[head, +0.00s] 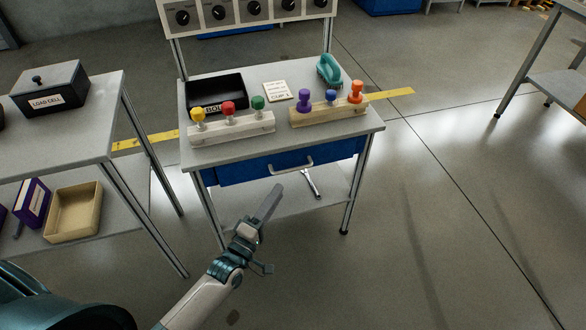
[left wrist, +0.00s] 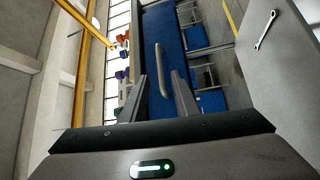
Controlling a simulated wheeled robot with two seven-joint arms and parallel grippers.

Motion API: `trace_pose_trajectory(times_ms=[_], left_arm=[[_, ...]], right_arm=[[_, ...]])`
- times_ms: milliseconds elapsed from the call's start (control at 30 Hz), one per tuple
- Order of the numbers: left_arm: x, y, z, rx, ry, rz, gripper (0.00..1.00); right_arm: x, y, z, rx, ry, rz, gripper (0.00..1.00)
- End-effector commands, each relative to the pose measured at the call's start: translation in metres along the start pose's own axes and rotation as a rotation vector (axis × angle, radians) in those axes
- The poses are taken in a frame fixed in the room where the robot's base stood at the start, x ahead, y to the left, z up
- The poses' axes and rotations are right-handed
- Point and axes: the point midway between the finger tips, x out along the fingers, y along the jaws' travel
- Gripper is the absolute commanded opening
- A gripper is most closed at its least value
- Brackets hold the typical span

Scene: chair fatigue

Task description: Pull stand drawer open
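The stand (head: 222,145) has a grey top and a blue drawer (head: 235,170) just under it. The drawer front looks close to flush with the stand, with a pale bar handle (head: 290,166) across its middle. My left gripper (head: 273,198) is in front of and below the handle, apart from it in the head view. In the left wrist view the two fingers of the gripper (left wrist: 159,92) are spread, and the handle (left wrist: 160,69) lies ahead, lined up between them. The blue drawer front (left wrist: 190,18) fills the space behind it. My right gripper is not in view.
On the stand are a black bin (head: 215,93), two wooden blocks (head: 232,129) (head: 335,112) with coloured knobs, a card (head: 276,91) and a teal object (head: 329,70). A grey table (head: 75,125) stands at left. The floor (head: 440,230) at right is clear.

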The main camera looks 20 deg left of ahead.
Motion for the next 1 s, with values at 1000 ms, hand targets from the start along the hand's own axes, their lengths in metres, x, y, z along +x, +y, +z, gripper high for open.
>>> trace_pose_trajectory(times_ms=[1000], left_arm=[[0.105, 0.0, 0.0, 0.0, 0.0, 0.0, 0.28]], right_arm=[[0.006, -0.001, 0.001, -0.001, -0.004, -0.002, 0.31]])
